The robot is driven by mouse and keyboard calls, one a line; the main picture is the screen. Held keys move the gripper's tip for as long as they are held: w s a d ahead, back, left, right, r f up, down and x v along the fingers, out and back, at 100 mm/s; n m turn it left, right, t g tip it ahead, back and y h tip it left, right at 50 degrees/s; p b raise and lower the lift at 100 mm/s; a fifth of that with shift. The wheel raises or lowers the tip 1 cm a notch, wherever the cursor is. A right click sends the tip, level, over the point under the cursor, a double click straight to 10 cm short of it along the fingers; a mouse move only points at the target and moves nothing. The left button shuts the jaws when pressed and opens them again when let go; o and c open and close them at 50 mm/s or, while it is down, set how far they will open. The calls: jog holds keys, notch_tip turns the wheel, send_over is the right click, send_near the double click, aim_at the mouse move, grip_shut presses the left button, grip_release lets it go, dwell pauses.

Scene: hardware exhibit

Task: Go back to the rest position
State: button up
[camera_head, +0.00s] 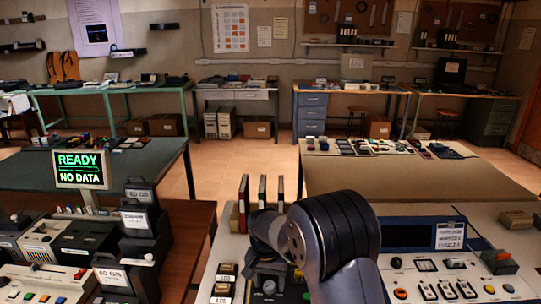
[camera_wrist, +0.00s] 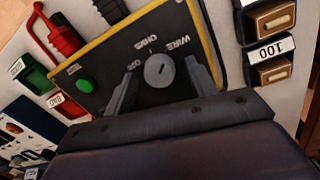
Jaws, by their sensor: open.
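My gripper (camera_wrist: 162,72) is open in the wrist view, its two dark fingers apart on either side of a round grey dial (camera_wrist: 161,71). The dial sits on a black box with a yellow edge (camera_wrist: 100,45), marked "OHMS" and "WIRE", with a green button. I cannot tell whether the fingers touch the dial. In the head view my dark arm reaches over the front bench and hides most of the gripper and the box.
Labelled blocks, "100" (camera_wrist: 270,50) among them, stand beside the box. Red and green pieces (camera_wrist: 65,108) lie on its other side. A "READY NO DATA" screen (camera_head: 82,170) stands left. A control panel (camera_head: 440,265) lies right. Upright coloured boards (camera_head: 262,192) stand behind the gripper.

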jog(key=n, duration=0.4)
jog(key=shift+p, duration=0.4)
jog(key=n+p, duration=0.1)
jog(key=n, duration=0.3)
jog(key=shift+s+n, duration=0.1)
jog(key=shift+n, duration=0.2)
jog(key=shift+r+t, duration=0.2)
jog(key=shift+t, duration=0.1)
jog(key=shift+a+r, duration=0.1)
jog(key=shift+r, duration=0.9)
